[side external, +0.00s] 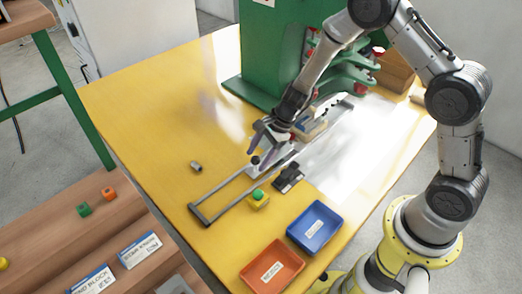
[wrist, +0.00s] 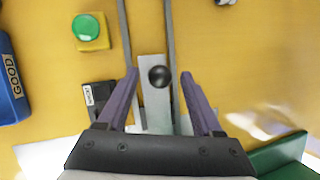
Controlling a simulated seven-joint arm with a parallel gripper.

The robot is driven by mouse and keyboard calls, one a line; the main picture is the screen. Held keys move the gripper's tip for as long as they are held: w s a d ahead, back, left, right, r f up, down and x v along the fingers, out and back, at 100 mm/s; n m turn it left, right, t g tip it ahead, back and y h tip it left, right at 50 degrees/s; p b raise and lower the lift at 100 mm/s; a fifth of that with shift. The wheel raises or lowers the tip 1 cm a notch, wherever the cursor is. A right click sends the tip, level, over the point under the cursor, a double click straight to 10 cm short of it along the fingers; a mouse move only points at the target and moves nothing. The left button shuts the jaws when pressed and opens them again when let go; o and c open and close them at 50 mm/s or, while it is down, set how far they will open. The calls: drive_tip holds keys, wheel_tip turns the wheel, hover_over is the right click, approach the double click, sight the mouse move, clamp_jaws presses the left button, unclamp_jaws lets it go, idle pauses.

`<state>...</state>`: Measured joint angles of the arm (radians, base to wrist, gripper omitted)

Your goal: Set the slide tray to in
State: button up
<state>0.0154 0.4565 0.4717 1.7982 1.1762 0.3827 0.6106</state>
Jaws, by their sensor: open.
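The slide tray (side external: 262,169) is a pale metal plate between two long grey rails (side external: 222,188), with a round black knob (side external: 255,160) near its end. In the wrist view the plate (wrist: 154,108) and knob (wrist: 160,76) lie between my fingers. My gripper (side external: 261,142) is open over the knob end of the tray. In the wrist view my gripper (wrist: 159,74) has one purple finger on each side of the knob, with gaps visible. I cannot tell how high the fingertips are. My gripper hides part of the tray's far end.
A green machine (side external: 262,70) stands at the rails' far end. Beside the rails are a yellow box with a green button (side external: 259,196) and a black device (side external: 288,178). Blue (side external: 316,229) and orange (side external: 272,268) bins stand in front. A small grey cylinder (side external: 196,166) lies left.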

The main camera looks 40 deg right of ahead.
drive_tip(key=v, duration=1.3)
drive_tip(key=shift+d+r, duration=0.15)
drive_tip(key=shift+r, duration=0.2)
drive_tip(key=shift+s, duration=0.1)
drive_tip(key=w+a+n+g+h, duration=0.1)
drive_tip(key=a+n+h, duration=0.25)
drive_tip(key=n, duration=0.55)
drive_tip(key=shift+y, duration=0.35)
drive_tip(key=x, duration=1.3)
drive_tip(key=shift+w+a, duration=0.2)
drive_tip(key=shift+r, duration=0.1)
clamp_jaws()
drive_tip(key=shift+d, duration=0.1)
